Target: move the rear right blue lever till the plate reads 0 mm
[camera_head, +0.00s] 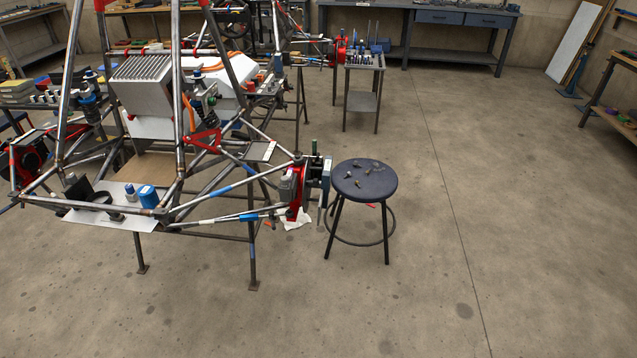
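The tube chassis (205,215) stands on legs at the left. At its near right corner is a red upright (299,199) with a blue-edged plate (326,172) on its outer side. A link with a blue part (258,216) runs to this upright from the left. Another red upright (340,50) is at the far corner, with a small blue part (314,61) on its link. I cannot tell which blue part is the rear right lever. Any reading on the plate is too small to see. Neither of my grippers is in view.
A dark round stool (364,180) with small parts on it stands just right of the near upright. A small metal cart (363,103) stands behind it. A workbench (420,30) lines the back wall. The floor (500,250) at the front and right is clear.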

